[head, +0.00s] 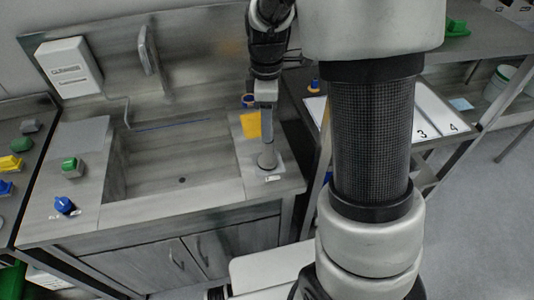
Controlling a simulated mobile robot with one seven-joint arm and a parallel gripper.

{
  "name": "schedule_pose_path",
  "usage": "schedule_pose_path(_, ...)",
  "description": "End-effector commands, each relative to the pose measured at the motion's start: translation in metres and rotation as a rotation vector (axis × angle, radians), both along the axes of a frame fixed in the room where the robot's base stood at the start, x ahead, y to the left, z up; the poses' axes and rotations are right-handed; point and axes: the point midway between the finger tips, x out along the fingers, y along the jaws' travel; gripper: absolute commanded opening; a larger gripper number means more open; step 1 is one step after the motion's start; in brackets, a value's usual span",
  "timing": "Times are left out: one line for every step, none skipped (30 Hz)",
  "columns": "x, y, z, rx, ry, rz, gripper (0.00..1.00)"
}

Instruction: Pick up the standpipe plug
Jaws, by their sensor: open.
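What looks like the standpipe plug (267,159) is a small grey upright piece on the steel counter to the right of the sink, just behind a small white label (272,178). My gripper (267,142) points straight down from above and is open. Its tips are at or just above the top of the plug. The gripper and plug are both grey and small here, so I cannot tell whether the fingers are around the plug or touching it. My forearm fills the right middle of the view.
The sink basin (160,185) lies left of my gripper. A yellow card (251,124) and a blue-rimmed piece (249,100) are close behind it. A green-topped button box (72,167) and a blue knob (65,205) sit on the left counter. A numbered tray (432,118) is at right.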

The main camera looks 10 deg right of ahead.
Motion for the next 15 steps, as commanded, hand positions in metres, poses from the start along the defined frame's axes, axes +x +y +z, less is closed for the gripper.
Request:
schedule_pose_path(-0.001,0.0,-0.005,0.0,0.002,0.0,0.46)
schedule_pose_path(0.0,0.0,-0.007,-0.001,0.001,0.0,0.46)
schedule_pose_path(0.0,0.0,-0.008,-0.001,0.0,0.0,0.46)
schedule_pose_path(0.0,0.0,-0.01,-0.001,0.0,0.0,0.46)
schedule_pose_path(0.0,0.0,-0.011,-0.001,0.0,0.0,0.46)
schedule_pose_path(-0.001,-0.001,-0.015,-0.001,0.001,0.001,0.46)
schedule_pose_path(-0.001,-0.001,-0.019,-0.001,0.002,0.001,0.46)
schedule_pose_path(-0.001,-0.001,-0.023,-0.001,0.003,0.001,0.46)
schedule_pose_path(-0.001,-0.002,-0.03,-0.001,0.003,0.001,0.46)
schedule_pose_path(-0.002,-0.002,-0.035,-0.001,0.004,0.0,0.46)
schedule_pose_path(-0.002,-0.003,-0.04,-0.002,0.005,0.0,0.46)
schedule_pose_path(-0.002,-0.003,-0.046,-0.002,0.004,0.001,0.46)
schedule_pose_path(-0.002,-0.003,-0.05,-0.001,0.003,0.001,0.46)
schedule_pose_path(-0.001,-0.003,-0.053,0.0,0.002,0.0,0.46)
schedule_pose_path(-0.001,-0.003,-0.057,0.0,0.002,0.0,0.46)
